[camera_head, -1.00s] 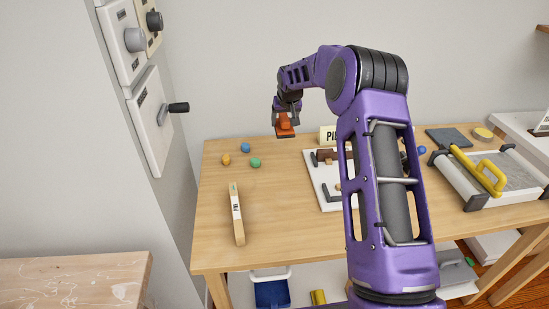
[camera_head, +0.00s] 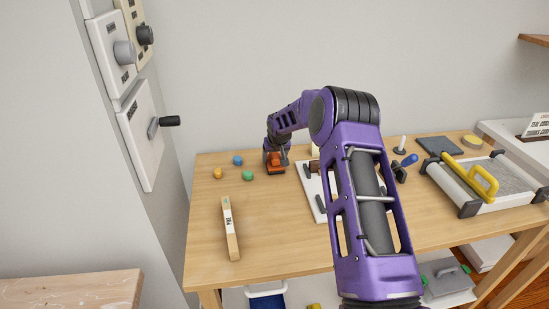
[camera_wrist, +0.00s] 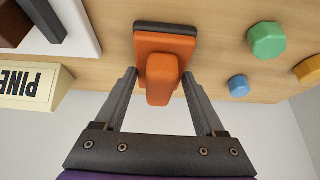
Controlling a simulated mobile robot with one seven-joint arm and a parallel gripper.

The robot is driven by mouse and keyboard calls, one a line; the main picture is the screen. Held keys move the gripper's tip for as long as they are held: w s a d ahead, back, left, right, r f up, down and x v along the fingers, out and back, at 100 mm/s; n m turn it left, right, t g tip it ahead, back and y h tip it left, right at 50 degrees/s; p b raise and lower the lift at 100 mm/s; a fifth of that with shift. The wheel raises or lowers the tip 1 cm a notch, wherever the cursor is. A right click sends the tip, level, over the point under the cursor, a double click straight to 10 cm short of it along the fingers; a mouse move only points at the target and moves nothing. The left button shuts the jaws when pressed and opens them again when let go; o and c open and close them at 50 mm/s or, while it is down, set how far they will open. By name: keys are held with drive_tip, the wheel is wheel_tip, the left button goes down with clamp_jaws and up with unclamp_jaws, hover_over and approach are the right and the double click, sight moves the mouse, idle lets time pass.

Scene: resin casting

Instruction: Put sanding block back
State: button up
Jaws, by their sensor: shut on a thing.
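The sanding block (camera_head: 275,168) is orange with a dark bottom layer and a raised grip on top. My gripper (camera_head: 274,157) is shut on it above the back of the wooden table (camera_head: 285,222). In the wrist view the sanding block (camera_wrist: 165,50) shows between the two fingers of my gripper (camera_wrist: 162,85), which hold its raised grip. Its dark underside faces the table top. I cannot tell whether it touches the wood.
Blue, orange and green (camera_head: 248,176) small pieces lie left of the block. A labelled wooden bar (camera_head: 230,230) lies nearer the front. A white board (camera_head: 312,190) with dark parts is to the right. A cream PINE sign (camera_wrist: 32,83) stands close by.

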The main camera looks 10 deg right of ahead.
drive_tip(key=shift+f, duration=0.2)
drive_tip(key=o, duration=1.2)
drive_tip(key=shift+r, duration=0.1)
drive_tip(key=shift+c, duration=0.2)
drive_tip(key=shift+r, duration=0.3)
drive_tip(key=v, duration=1.1)
drive_tip(key=shift+s+r+p, duration=0.25)
drive_tip(key=shift+r+p, duration=0.1)
drive_tip(key=shift+p, duration=0.1)
